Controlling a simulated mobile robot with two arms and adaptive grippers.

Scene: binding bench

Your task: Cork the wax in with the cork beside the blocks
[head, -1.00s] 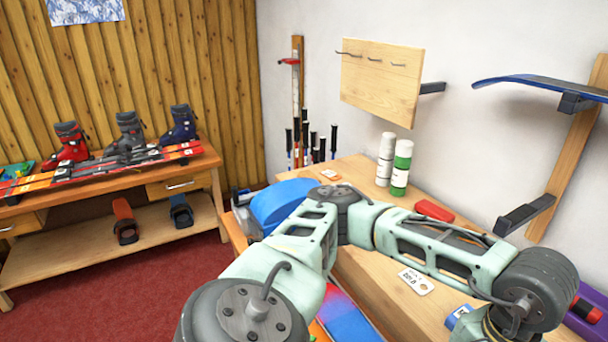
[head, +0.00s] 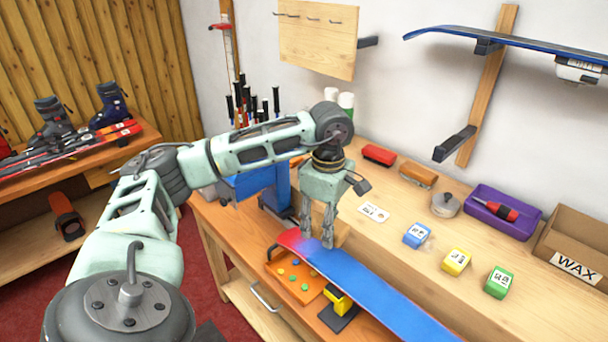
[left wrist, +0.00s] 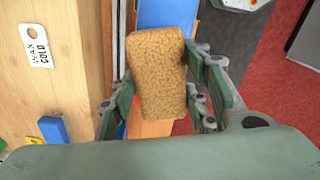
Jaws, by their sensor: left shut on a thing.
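In the left wrist view, a brown speckled cork block (left wrist: 157,75) sits between the gripper's fingers. In the head view the fingers mostly hide the cork. Blue (head: 417,235), yellow (head: 456,262) and green (head: 499,283) labelled wax blocks stand in a row on the bench to the right. I cannot tell whether the cork touches the board. My right gripper is not in view.
A white tag (head: 373,212) lies on the bench. Behind are a red item (head: 379,155), a brown brush (head: 418,175), a round grey item (head: 445,205), a purple tray (head: 482,213) and a WAX box (head: 560,235). A yellow-and-black support (head: 338,308) stands beside the board.

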